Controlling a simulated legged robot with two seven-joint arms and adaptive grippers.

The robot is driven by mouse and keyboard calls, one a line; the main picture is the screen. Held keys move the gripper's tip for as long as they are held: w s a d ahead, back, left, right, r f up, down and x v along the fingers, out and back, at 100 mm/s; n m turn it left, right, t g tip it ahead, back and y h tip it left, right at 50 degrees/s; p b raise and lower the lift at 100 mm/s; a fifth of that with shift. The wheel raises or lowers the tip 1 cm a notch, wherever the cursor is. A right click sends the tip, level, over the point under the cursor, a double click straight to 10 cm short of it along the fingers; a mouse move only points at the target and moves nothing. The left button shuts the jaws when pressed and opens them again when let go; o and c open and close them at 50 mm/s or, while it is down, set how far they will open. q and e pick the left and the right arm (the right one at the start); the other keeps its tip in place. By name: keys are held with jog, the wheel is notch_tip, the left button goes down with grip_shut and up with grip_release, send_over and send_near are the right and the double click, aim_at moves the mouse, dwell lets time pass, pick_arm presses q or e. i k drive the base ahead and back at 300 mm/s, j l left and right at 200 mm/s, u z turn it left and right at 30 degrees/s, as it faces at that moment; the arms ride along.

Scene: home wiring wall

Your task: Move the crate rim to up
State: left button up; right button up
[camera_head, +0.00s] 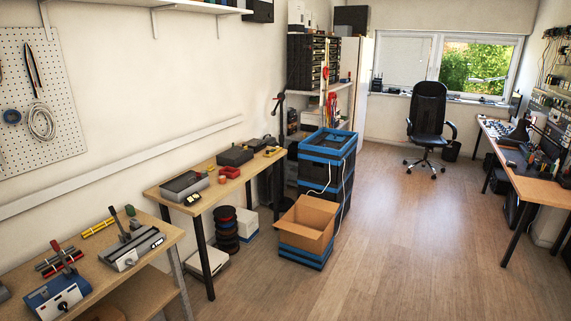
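A tall stack of black crates with blue rims (320,158) stands on the floor in the middle of the camera_head view, beside the shelf. Its top crate looks open, with a dark inside. A white cable hangs down its side. A lower crate with blue bands (300,258) stands in front of it, and an open cardboard box (305,229) sits on top. I cannot tell which crate rim the task names. Neither of my grippers is in view.
A wooden workbench (167,190) with tools stands left of the crates, with black spools (226,230) below. A nearer bench (97,248) is at lower left. An office chair (428,125) and a desk (545,190) are to the right. The wooden floor (410,240) between is clear.

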aim_at(303, 145)
jog(key=i+j+u, duration=0.1)
jog(key=i+u, duration=0.25)
jog(key=i, duration=1.9)
jog(key=i+j+z, duration=0.15)
jog(key=i+z, duration=0.25)
jog(key=i, duration=0.3)
jog(key=i+j+z, duration=0.4)
jog(key=i, duration=0.25)
jog(key=i+j+z, duration=0.4)
jog(key=i+j, duration=0.15)
